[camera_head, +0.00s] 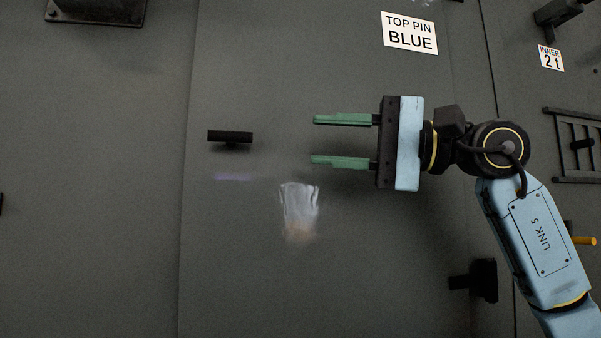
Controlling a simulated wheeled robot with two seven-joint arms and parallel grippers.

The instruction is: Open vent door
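A large grey panel (260,60) fills the middle of the view, with a vertical seam along its left side. A short black bar handle (230,137) sticks out from it. I cannot tell which of these is the vent door. My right gripper (312,139) is open, its two green fingers pointing left with nothing between them. Its fingertips are apart from the black handle, to its right in the picture. My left gripper is not in view.
A sign (409,34) reads "TOP PIN BLUE"; a smaller label (551,58) reads "INNER 2 t". A dark bracket (96,11) is at top left. The lower left is clear.

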